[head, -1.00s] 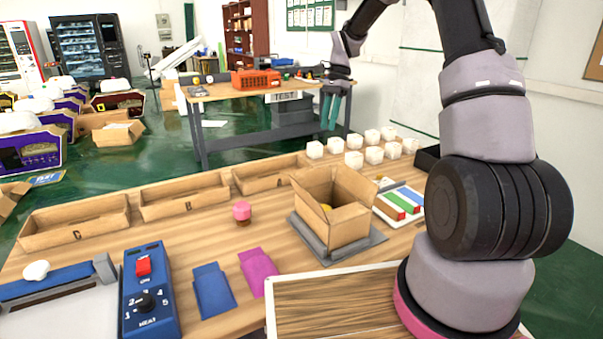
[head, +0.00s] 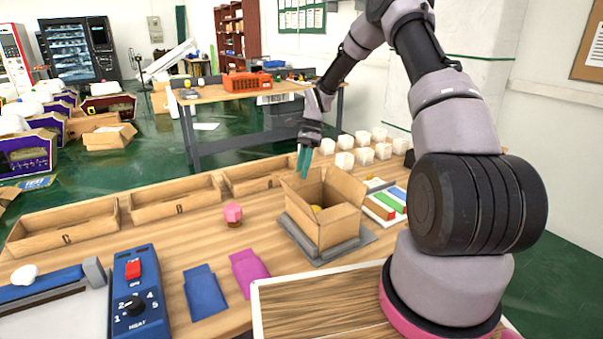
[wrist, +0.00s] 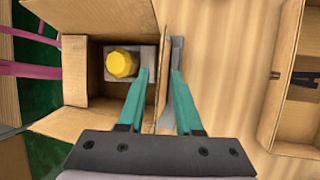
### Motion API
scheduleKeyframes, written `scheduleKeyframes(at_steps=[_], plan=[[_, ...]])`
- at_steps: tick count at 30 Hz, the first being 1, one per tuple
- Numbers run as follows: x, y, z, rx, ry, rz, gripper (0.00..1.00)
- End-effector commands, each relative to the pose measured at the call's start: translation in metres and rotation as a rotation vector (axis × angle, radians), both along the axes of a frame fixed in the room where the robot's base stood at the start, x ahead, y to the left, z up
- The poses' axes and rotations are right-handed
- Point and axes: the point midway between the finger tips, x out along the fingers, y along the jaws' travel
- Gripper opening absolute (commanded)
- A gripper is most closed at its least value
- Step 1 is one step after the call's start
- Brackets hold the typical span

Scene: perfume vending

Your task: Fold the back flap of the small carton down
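The small carton (head: 325,228) stands open on a grey base plate (head: 366,240) on the wooden bench, its flaps raised. A yellow round-topped item (wrist: 121,64) is inside; it shows only partly in the head view. My gripper (head: 302,168) points down at the carton's back-left edge. In the wrist view my gripper (wrist: 160,72) has its two teal fingers apart, the left one over the carton opening and the right one outside. An upright flap (wrist: 164,65), seen nearly edge-on, lies between them. I cannot tell whether either finger touches it.
Open cardboard bins (head: 175,200) line the bench's back edge. Several white boxes (head: 363,155) stand behind the carton. Coloured blocks (head: 383,205) lie at its right. A pink-capped bottle (head: 233,214) and blue and magenta pouches (head: 205,293) are left. Bare bench lies between bottle and carton.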

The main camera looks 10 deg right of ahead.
Motion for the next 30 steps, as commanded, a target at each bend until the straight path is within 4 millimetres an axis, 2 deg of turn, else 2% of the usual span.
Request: scheduleKeyframes(at_steps=[4,12,15,30], plan=[[-0.0032,0.0024,-0.0078,0.0,0.0,-0.001,0.34],[-0.0033,0.0028,-0.0086,-0.001,-0.001,0.0,0.34],[-0.0033,0.0028,-0.0085,0.0,-0.001,0.0,0.0],[-0.0031,0.0028,-0.0082,0.0,-0.001,0.0,0.0]])
